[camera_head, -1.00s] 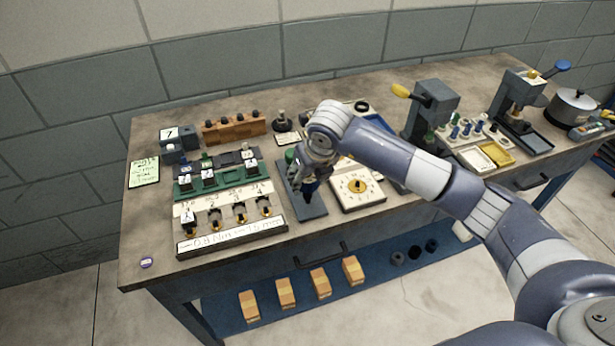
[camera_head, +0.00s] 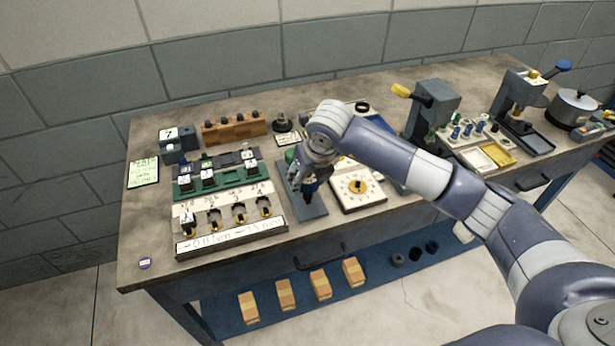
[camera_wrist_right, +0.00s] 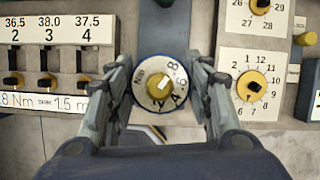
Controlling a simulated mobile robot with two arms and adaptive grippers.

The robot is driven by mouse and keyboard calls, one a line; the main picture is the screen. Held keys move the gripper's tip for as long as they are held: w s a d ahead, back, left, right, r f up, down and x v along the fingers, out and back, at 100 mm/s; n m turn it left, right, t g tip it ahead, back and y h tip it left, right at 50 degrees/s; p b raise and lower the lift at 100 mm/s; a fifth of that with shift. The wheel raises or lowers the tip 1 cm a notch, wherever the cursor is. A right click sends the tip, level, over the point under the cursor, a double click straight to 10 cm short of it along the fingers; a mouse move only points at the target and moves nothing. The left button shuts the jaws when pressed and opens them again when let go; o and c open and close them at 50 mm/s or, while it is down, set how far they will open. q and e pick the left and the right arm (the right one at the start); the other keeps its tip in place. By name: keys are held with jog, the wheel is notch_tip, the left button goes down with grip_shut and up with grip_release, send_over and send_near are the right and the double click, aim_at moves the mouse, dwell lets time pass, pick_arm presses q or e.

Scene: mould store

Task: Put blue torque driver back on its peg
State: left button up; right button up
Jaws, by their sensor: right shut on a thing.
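My right gripper (camera_head: 309,180) is over the dark blue-grey base plate (camera_head: 314,211) in the middle of the bench. It is shut on the blue torque driver (camera_head: 310,187), which is mostly hidden by the fingers in the head view. In the right wrist view the driver's round end (camera_wrist_right: 158,84) shows between the two fingers, with a blue rim, a white "Nm" dial and a yellow centre. The driver looks upright, with its lower end close to the plate; I cannot tell whether they touch. I cannot make out the peg. My left gripper is not in view.
A white dial panel (camera_head: 344,199) stands right of the plate. A white numbered rack (camera_head: 190,210) with several black-and-yellow pieces is to the left, with a green rack (camera_head: 183,194) behind it. A grey press (camera_head: 438,105) stands further right. The bench's front left corner is mostly clear.

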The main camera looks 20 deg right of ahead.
jog(key=shift+f+b, duration=0.1)
jog(key=shift+b, duration=0.25)
dwell(0.7)
jog(key=shift+f+b, duration=0.95)
dwell(0.4)
jog(key=o, duration=1.3)
jog(key=shift+c, duration=0.2)
jog(key=shift+o, duration=0.3)
jog(key=o, duration=0.3)
jog(key=shift+r+p, duration=1.8)
jog(key=shift+r, duration=2)
